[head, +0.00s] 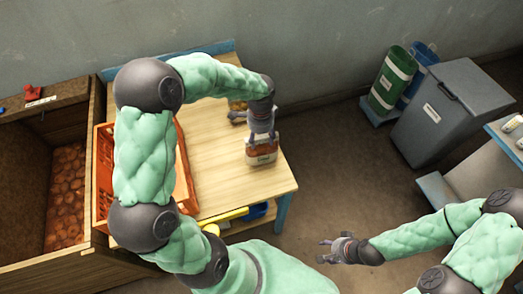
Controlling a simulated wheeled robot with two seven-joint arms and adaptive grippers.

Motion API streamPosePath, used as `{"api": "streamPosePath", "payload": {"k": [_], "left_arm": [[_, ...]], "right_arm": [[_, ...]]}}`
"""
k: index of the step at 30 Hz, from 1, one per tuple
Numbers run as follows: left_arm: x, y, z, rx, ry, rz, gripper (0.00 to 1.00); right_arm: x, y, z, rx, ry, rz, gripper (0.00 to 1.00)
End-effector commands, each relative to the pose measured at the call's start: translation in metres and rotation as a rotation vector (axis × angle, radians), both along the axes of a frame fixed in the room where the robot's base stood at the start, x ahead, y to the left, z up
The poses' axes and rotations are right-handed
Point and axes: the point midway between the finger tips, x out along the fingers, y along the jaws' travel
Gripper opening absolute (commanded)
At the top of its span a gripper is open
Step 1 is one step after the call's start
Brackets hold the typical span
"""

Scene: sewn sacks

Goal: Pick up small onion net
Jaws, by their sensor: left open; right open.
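A small net (262,154) with orange-brown contents and a pale label stands on the right part of the wooden table, near its right edge. My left gripper (262,134) is open and reaches down from above at the top of the net. Its fingers overlap the net's upper part in the view, and I cannot tell whether they touch it. My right gripper (330,250) is open and empty, over the floor to the right of the table.
An orange crate (104,165) stands at the table's left, partly behind my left arm. Another package (237,107) lies behind my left gripper. A wooden bin (25,190) with onions is at far left. Grey (450,110) and green (390,80) bins stand at right. Floor between is clear.

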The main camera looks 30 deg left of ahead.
Motion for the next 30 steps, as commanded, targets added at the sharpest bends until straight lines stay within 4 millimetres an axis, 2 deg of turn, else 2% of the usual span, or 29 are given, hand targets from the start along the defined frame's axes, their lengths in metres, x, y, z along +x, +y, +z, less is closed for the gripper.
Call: {"api": "streamPosePath", "payload": {"k": [4, 5, 9, 11, 23, 30], "left_arm": [[0.0, 0.0, 0.001, 0.0, -0.001, 0.0, 0.58], [0.0, 0.0, 0.001, 0.0, -0.001, 0.0, 0.55], [0.0, 0.0, 0.001, 0.001, -0.001, 0.0, 0.16], [0.0, 0.0, 0.001, 0.001, -0.001, 0.0, 0.0], [0.001, 0.0, 0.004, 0.001, -0.004, 0.0, 0.0], [0.002, 0.0, 0.021, 0.001, -0.006, -0.001, 0.0]], "right_arm": [[0.0, 0.0, 0.001, 0.0, 0.0, 0.0, 0.53], [0.0, 0.0, 0.001, 0.0, 0.0, 0.0, 0.53], [0.0, 0.0, 0.001, 0.0, 0.0, 0.0, 0.53], [0.0, 0.0, 0.001, 0.0, 0.0, 0.0, 0.53], [0.0, 0.0, 0.001, 0.0, 0.0, 0.0, 0.53], [0.0, 0.0, 0.006, 0.0, 0.0, 0.0, 0.53]]}}
